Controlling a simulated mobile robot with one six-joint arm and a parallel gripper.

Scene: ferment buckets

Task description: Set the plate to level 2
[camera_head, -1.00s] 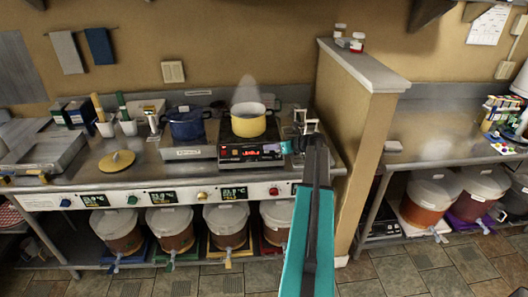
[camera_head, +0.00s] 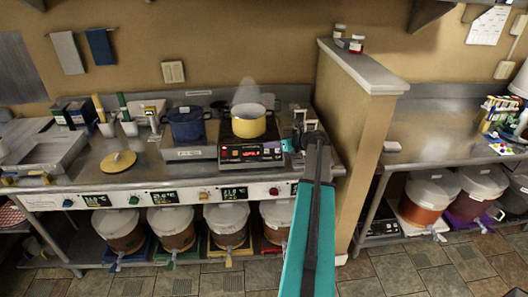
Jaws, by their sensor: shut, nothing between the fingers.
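The hot plate (camera_head: 240,153) is a dark unit on the steel counter with a lit red display and buttons on its front panel. A yellow pot (camera_head: 249,121) stands on it, with pale steam above. My gripper (camera_head: 287,146) is shut and empty. Its teal tip is at the right end of the plate's front panel; I cannot tell whether it touches. The reading on the display is too small to make out.
A blue pot (camera_head: 186,124) stands left of the plate, and a yellow lid (camera_head: 118,161) lies further left. A partition wall (camera_head: 360,130) rises close to the right of my arm. Several lidded buckets (camera_head: 171,229) stand below the counter.

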